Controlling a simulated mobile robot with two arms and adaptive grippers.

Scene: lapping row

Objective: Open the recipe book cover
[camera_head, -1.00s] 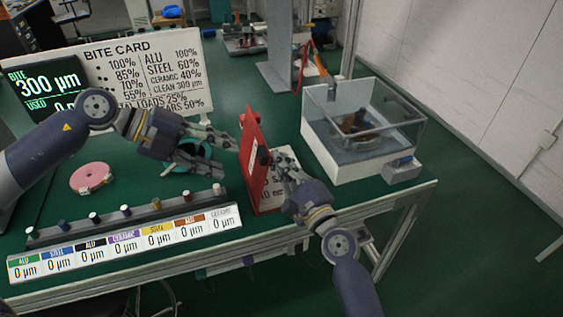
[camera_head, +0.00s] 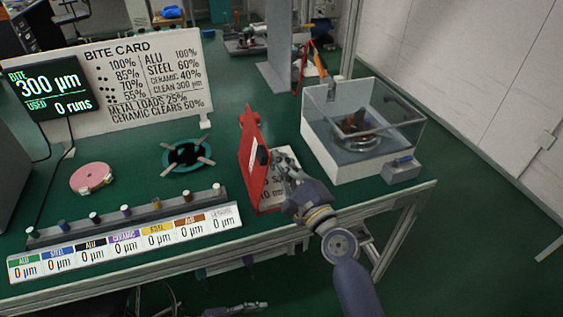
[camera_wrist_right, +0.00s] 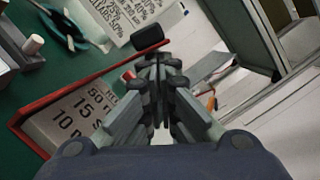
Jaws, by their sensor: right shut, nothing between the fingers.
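The recipe book's red cover (camera_head: 249,173) stands steeply raised near the table's front right. A white page with black print (camera_head: 281,163) shows to its right. A black tab (camera_head: 262,156) sits on the cover's right face. My right gripper (camera_head: 281,166) is shut and empty, over the page just right of the cover and close to the tab. In the right wrist view the shut fingertips (camera_wrist_right: 158,72) are just below the black tab (camera_wrist_right: 148,36); contact cannot be told. The red cover edge (camera_wrist_right: 85,88) runs to their left. My left gripper (camera_head: 240,310) is low at the bottom edge, partly cut off.
A clear-walled box (camera_head: 318,146) stands right of the book, close to my right arm. A teal ring (camera_head: 189,155) and pink disc (camera_head: 91,177) lie left. A labelled rack (camera_head: 130,236) lines the front edge. The bite card (camera_head: 150,85) stands behind.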

